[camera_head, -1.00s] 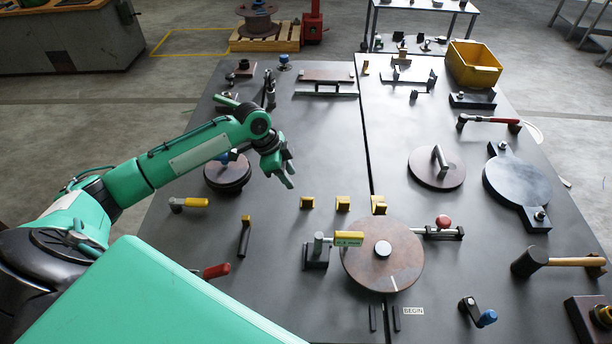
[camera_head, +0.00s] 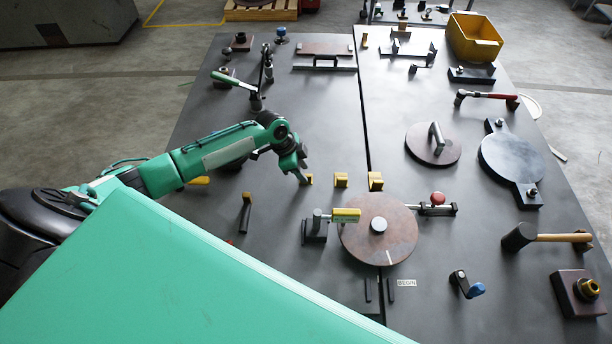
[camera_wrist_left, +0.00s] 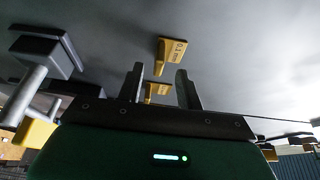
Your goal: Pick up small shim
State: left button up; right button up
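Three small yellow shim blocks stand in a row on the dark table: a left one (camera_head: 308,180), a middle one (camera_head: 341,180) and a right one (camera_head: 375,181). I cannot tell for sure which is the small shim. My left gripper (camera_head: 303,177) is at the left block, partly in front of it. In the left wrist view the fingers (camera_wrist_left: 160,88) are apart, with a yellow piece (camera_wrist_left: 157,90) seen between them; contact is not clear. Another yellow piece (camera_wrist_left: 172,50), marked 0.1 mm, lies beyond. My right gripper is not in view.
A brown disc (camera_head: 380,240) and a yellow-handled clamp (camera_head: 318,226) stand just in front of the row. A black bar with a yellow end (camera_head: 246,215) lies to the left. A yellow bin (camera_head: 474,40) is at the back right.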

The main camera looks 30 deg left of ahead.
pick_arm(q)
jog(key=shift+p+x, duration=0.4)
jog(key=shift+x, duration=0.7)
jog(key=shift+d+f, duration=0.2)
jog(key=shift+f, duration=0.35)
grip_shut()
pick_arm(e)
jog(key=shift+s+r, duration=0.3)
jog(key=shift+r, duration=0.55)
pick_arm(q)
jog(key=shift+r, duration=0.1)
